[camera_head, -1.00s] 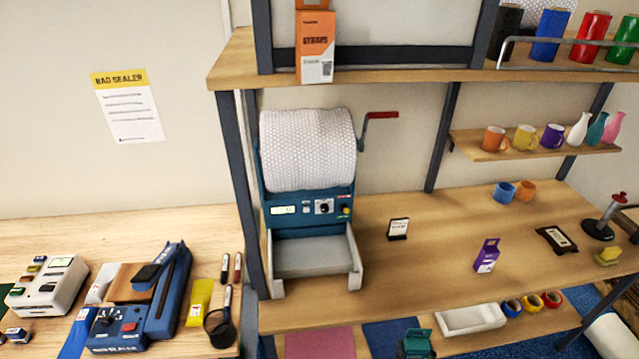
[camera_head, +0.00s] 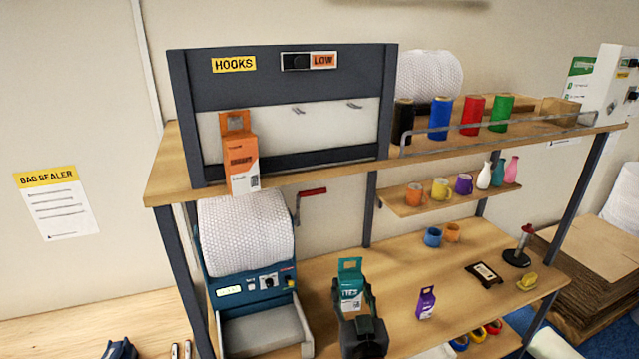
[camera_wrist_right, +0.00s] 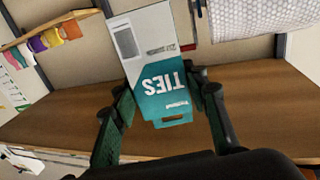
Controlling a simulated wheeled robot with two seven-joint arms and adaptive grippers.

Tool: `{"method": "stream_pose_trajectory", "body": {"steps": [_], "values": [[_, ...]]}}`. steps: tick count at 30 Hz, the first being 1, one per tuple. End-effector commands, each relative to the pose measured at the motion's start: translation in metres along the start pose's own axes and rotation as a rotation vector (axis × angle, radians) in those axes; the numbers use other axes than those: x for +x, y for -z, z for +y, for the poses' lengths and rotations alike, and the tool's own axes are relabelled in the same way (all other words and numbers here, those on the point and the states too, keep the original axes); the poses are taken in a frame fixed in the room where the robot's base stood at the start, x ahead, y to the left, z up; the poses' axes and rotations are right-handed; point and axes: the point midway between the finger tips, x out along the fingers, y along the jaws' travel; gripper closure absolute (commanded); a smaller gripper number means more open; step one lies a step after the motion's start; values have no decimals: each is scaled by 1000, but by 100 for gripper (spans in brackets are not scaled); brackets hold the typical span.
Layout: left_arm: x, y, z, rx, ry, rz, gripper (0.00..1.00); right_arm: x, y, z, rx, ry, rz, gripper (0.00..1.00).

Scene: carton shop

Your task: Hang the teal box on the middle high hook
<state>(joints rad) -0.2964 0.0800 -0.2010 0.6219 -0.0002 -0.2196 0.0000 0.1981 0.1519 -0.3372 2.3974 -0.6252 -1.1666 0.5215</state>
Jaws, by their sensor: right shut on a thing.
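The teal and white box (camera_head: 351,282), marked TIES, is upright in my right gripper (camera_head: 354,300), in front of the shelf unit, well below the hooks. In the right wrist view the teal box (camera_wrist_right: 160,65) sits between the two fingers of my right gripper (camera_wrist_right: 165,90). The hook panel (camera_head: 280,85) is at the top, labelled HOOKS. An orange box (camera_head: 243,160) hangs at its left. The middle hook (camera_head: 298,110) and the right hook (camera_head: 354,105) show bare. A selector plate (camera_head: 309,62) beside the label reads LOW. My left gripper is out of view.
A bubble-wrap roll machine (camera_head: 245,235) with a red-handled crank stands below the panel. Several coloured rolls (camera_head: 438,118) stand behind a rail right of it. Mugs and vases line a small shelf (camera_head: 400,205). A purple box (camera_head: 425,303) stands on the worktop.

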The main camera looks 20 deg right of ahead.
Motion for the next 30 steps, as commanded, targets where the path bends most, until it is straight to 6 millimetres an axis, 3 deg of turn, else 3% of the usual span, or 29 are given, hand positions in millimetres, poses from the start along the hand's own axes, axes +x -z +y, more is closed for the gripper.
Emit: {"method": "stream_pose_trajectory", "body": {"steps": [1, 6, 12, 18, 24, 30], "values": [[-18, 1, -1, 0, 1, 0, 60, 5, 44, -5, 3, 8, 16, 86], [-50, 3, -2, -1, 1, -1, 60, 11, 139, -24, 1, 48, 17, 86], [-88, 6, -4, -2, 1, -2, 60, -4, 247, -52, 2, 129, 17, 86], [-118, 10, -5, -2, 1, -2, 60, -34, 333, -75, 1, 206, 14, 86], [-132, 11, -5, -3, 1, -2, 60, -57, 373, -83, 1, 241, 7, 86], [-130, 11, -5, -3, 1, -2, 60, -61, 378, -84, 1, 245, 2, 86]]}}
